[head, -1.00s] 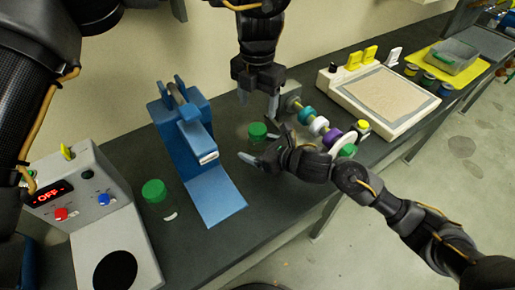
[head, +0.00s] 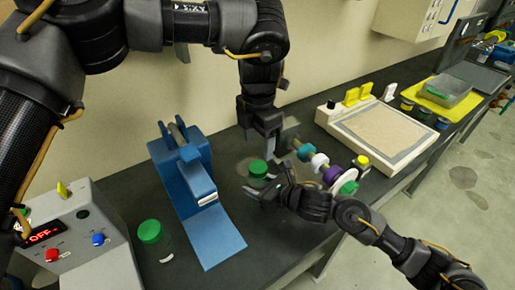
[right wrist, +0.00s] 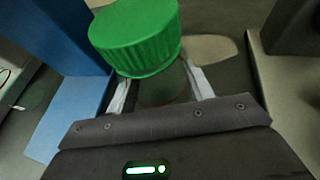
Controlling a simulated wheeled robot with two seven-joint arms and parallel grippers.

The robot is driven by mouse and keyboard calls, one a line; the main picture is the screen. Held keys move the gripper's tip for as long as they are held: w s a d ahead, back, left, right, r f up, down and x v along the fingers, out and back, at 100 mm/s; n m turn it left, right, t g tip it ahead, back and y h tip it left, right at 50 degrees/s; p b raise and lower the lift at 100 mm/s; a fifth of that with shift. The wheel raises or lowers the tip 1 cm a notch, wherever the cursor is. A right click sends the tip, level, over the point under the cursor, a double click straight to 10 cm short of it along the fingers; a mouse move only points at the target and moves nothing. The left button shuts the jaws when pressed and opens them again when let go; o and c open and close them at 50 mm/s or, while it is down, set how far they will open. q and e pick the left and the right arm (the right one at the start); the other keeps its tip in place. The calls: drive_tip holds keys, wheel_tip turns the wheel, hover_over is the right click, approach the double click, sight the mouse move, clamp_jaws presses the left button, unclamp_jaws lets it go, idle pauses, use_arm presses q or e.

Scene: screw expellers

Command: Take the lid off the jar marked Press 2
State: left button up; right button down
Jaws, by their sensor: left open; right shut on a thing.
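A clear jar with a ribbed green lid (head: 258,168) stands on the dark bench right of the blue press. In the right wrist view its lid (right wrist: 138,36) is on and the jar body is between the fingers. My right gripper (head: 270,183) is shut on this jar, below the lid. My left gripper (head: 266,147) is open, pointing down just above and behind the lid. A second clear jar with a green lid (head: 150,231) stands left of the blue press, with a white label patch low on it. I cannot read a mark on either jar.
The blue press (head: 186,175) stands close on the left. A grey control box (head: 75,240) reading OFF is farther left. A shaft with coloured rings (head: 319,161) lies just right of the held jar. A white framed tray (head: 375,134) is beyond it.

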sight(259, 166)
use_arm(q)
drive_tip(key=shift+f, duration=0.4)
use_arm(e)
drive_tip(key=shift+w, duration=0.1)
use_arm(q)
wheel_tip(259, 166, down, 7)
drive_tip(key=shift+f, duration=0.15)
drive_tip(key=shift+c, duration=0.2)
drive_tip(key=c, duration=1)
drive_tip(key=n, duration=0.9)
drive_tip(key=shift+n, duration=0.4)
drive_tip(key=n, duration=0.2)
drive_tip(key=shift+d+n, duration=0.1)
drive_tip(key=shift+n, duration=0.2)
drive_tip(key=shift+r, duration=0.3)
